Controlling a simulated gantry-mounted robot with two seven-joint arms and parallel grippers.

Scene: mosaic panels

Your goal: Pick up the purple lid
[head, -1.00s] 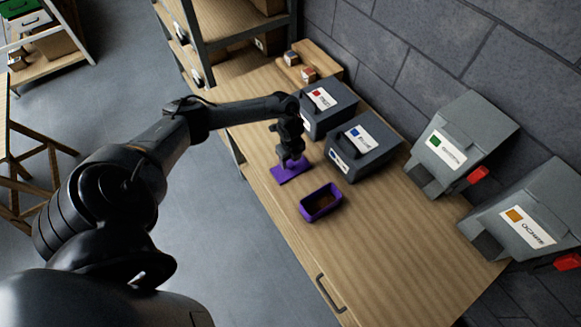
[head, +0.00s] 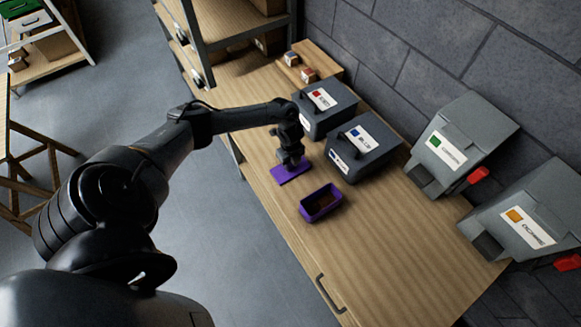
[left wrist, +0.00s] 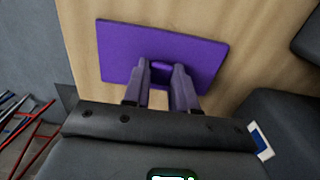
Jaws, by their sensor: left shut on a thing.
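The purple lid (head: 283,175) lies flat on the wooden bench near its front edge, beyond the purple box. In the left wrist view the lid (left wrist: 122,50) is a flat rectangle with a small knob (left wrist: 160,69) on top. My left gripper (head: 292,166) points down over the lid. In the left wrist view its fingers (left wrist: 159,72) are closed on the knob, one on each side. I cannot tell whether the lid touches the bench. The open purple box (head: 334,190) stands apart from the lid and holds something brown. My right gripper is not in view.
Dark bins with red (head: 345,97) and blue (head: 385,146) labels stand behind the lid. Grey bins with green (head: 470,130) and ochre (head: 560,195) labels stand at the right by the wall. The bench (head: 400,250) is clear at the front right.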

